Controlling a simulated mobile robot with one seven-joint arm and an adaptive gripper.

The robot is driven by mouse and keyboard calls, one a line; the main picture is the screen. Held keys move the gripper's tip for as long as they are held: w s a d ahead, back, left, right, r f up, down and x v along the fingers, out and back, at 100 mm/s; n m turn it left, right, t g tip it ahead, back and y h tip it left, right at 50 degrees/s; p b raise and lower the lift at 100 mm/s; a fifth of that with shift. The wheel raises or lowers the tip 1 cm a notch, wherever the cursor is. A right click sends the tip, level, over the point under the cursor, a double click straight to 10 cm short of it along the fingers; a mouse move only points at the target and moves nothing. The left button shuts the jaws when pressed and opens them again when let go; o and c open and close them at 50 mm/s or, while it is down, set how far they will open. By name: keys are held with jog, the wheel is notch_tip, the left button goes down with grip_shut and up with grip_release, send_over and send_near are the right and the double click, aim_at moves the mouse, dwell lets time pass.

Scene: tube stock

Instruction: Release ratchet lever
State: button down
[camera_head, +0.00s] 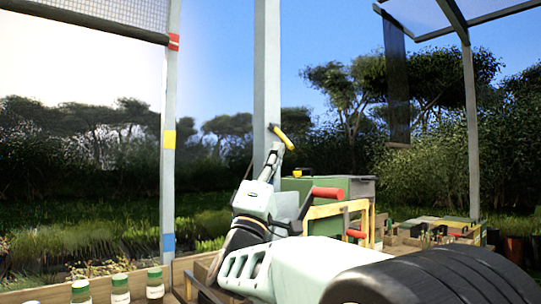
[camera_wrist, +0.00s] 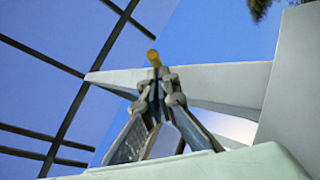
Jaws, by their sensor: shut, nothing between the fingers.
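A short lever with a yellow grip (camera_head: 283,136), which looks like the ratchet lever, sits on the grey post (camera_head: 267,60) in the head view. In the wrist view its yellow end (camera_wrist: 153,57) shows just past my fingertips. My gripper (camera_head: 277,150) points up at the lever from just below. In the wrist view my gripper (camera_wrist: 155,73) has its fingertips together, with nothing held between them. The tips are close to the yellow end; I cannot tell whether they touch it. The lever's pivot is hard to make out.
A red handle (camera_head: 327,193) and a yellow frame (camera_head: 325,211) stand right of my forearm, before a green box (camera_head: 318,184). Several labelled tubs (camera_head: 120,288) are at lower left. A rolled mesh shade (camera_head: 85,20) hangs above.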

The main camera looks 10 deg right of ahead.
jog(key=shift+s+r, duration=0.1)
jog(key=shift+s+d+r+n+y, duration=0.1)
jog(key=shift+d+n+y, duration=0.05)
jog(key=shift+n+y, duration=0.65)
